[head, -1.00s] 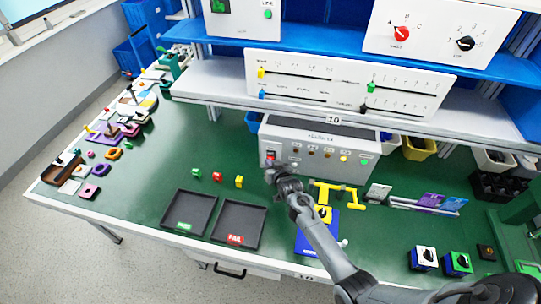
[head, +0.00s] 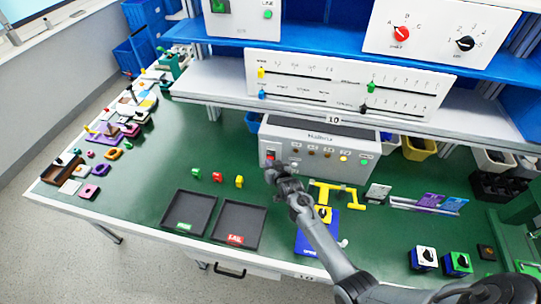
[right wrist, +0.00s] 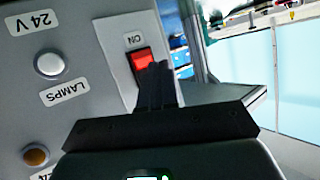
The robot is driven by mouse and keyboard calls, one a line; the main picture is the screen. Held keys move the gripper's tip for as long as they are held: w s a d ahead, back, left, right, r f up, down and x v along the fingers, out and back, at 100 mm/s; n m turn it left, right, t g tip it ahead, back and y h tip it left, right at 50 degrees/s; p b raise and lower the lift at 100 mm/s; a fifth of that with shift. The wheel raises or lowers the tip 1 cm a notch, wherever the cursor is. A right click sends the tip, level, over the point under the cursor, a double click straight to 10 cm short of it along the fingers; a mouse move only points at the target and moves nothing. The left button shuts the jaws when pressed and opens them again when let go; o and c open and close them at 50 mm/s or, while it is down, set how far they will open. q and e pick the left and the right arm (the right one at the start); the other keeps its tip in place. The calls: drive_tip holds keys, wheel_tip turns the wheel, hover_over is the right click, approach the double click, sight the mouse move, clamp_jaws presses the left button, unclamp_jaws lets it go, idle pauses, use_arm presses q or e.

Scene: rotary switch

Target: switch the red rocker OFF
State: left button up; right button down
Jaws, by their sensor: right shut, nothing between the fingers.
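The red rocker (right wrist: 142,58) sits on the grey front panel of a box, beside a label reading ON in the right wrist view. In the head view the rocker (head: 270,154) shows small at the left end of the box's front. My right gripper (right wrist: 157,72) is shut and empty. Its fingertips are at the rocker and cover part of it; I cannot tell whether they touch or press it. In the head view the right gripper (head: 271,168) is just below the rocker. My left gripper is not in view.
The grey box (head: 320,134) also carries a row of lamps and labels. A white lamp (right wrist: 49,64) labelled 24 V and LAMPS is beside the rocker. Black trays (head: 188,212) and small coloured blocks lie left of my arm. A shelf (head: 215,88) overhangs behind.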

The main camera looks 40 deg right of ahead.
idle(0.3)
drive_tip(key=shift+w+d, duration=0.15)
drive_tip(key=shift+w+d+r, duration=0.1)
drive_tip(key=shift+w+d, duration=0.05)
drive_tip(key=shift+d, duration=0.05)
idle(0.4)
drive_tip(key=shift+w+d, duration=0.2)
drive_tip(key=shift+d, duration=0.05)
idle(0.5)
drive_tip(key=shift+s+a, duration=0.1)
drive_tip(key=shift+a, duration=0.05)
drive_tip(key=shift+s+a+p, duration=0.4)
drive_tip(key=shift+a, duration=0.1)
